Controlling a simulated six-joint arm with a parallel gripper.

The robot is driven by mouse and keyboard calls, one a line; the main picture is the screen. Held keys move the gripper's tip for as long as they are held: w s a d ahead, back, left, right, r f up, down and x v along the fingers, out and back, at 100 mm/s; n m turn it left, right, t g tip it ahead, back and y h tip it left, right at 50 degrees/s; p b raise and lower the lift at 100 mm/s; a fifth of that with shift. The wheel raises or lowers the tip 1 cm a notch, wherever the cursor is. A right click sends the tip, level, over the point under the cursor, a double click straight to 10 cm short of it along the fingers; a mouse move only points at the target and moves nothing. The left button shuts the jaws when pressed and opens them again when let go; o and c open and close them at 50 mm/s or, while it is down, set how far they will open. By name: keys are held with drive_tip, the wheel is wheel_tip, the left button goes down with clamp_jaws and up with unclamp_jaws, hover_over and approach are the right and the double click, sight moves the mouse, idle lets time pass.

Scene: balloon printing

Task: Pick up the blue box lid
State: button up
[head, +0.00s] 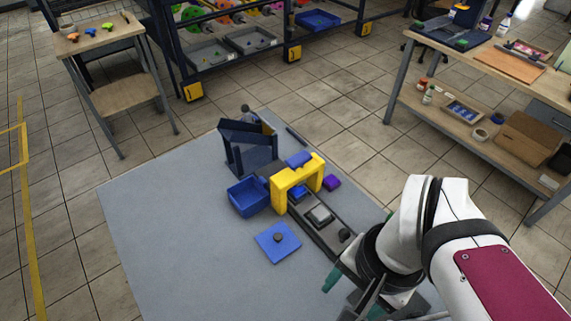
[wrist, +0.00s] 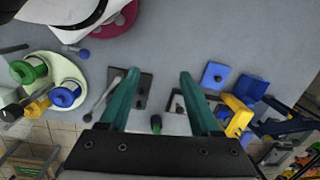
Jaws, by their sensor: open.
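The blue box lid (head: 278,242) is a flat blue square with a dark round knob on top. It lies on the grey table mat, in front of the open blue box (head: 248,197). In the wrist view the lid (wrist: 211,72) is right of my gripper (wrist: 160,74), and the blue box (wrist: 250,88) is farther right. My gripper's teal fingers are apart with nothing held between them. In the head view my gripper is right of the lid, clear of it and partly hidden by my arm.
A yellow arch (head: 296,182) stands over a dark track beside the box. A dark blue stand (head: 247,146) is behind. A purple block (head: 332,182) sits right of the arch. The wrist view shows a pale spool holder (wrist: 52,82) at left. The mat left of the lid is clear.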

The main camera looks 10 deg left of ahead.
drive_tip(key=w+a+m+h, duration=0.1)
drive_tip(key=w+a+m, duration=0.45)
drive_tip(key=w, duration=0.65)
drive_tip(key=m, duration=0.5)
hover_over(278, 236)
wheel_tip(278, 236, down, 5)
drive_tip(key=shift+m+h, duration=0.25)
drive_tip(key=shift+h, duration=0.05)
wheel_tip(278, 236, down, 16)
drive_tip(key=shift+r, duration=0.2)
clamp_jaws()
